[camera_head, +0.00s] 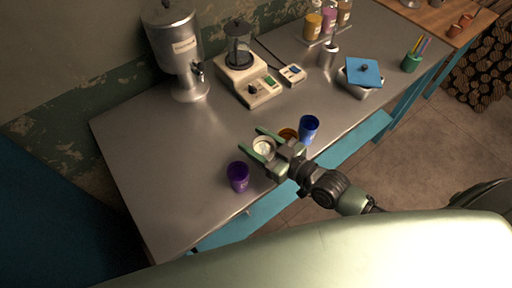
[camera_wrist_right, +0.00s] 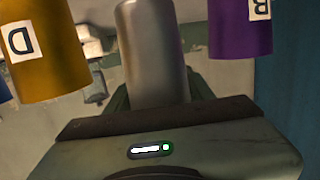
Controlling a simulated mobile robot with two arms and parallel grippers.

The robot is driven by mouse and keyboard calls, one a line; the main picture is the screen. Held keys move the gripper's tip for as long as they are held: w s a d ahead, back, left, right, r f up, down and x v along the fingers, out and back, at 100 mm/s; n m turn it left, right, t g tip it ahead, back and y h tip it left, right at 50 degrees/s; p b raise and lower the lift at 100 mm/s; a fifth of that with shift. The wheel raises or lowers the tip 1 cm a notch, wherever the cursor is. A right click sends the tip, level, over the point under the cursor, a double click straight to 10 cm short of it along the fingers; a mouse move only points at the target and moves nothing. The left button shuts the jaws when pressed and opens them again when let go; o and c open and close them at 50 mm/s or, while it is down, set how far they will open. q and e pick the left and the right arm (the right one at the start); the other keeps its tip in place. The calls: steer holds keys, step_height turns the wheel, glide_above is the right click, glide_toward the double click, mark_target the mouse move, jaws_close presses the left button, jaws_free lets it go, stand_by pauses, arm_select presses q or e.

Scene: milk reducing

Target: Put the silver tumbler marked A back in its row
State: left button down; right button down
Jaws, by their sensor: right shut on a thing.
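My right gripper (camera_head: 250,140) is shut on the silver tumbler (camera_head: 264,148), with one green finger on either side. The silver tumbler also shows upright between the fingers in the right wrist view (camera_wrist_right: 152,55); its A mark is not visible. The purple tumbler (camera_head: 238,177) stands to its left, and in the wrist view it carries a B label (camera_wrist_right: 240,30). The amber tumbler (camera_head: 288,134), labelled D in the wrist view (camera_wrist_right: 50,55), is to its right, partly hidden by the gripper. The blue tumbler (camera_head: 308,128) stands beyond it. I cannot tell whether the silver tumbler touches the table. My left gripper is out of view.
The steel table (camera_head: 150,150) has clear room at left. A metal dispenser (camera_head: 178,50) and a blender-like device (camera_head: 248,75) stand behind. A blue-lidded pot (camera_head: 362,75), another silver cup (camera_head: 328,55) and a green pencil cup (camera_head: 411,62) are at right.

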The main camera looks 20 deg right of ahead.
steer(key=shift+f, duration=1.85)
steer(key=shift+f, duration=0.15)
steer(key=c, duration=0.8)
jaws_free()
steer(key=shift+c, duration=0.2)
steer(key=shift+r, duration=0.2)
steer(key=b+v, duration=0.2)
steer(key=v, duration=1)
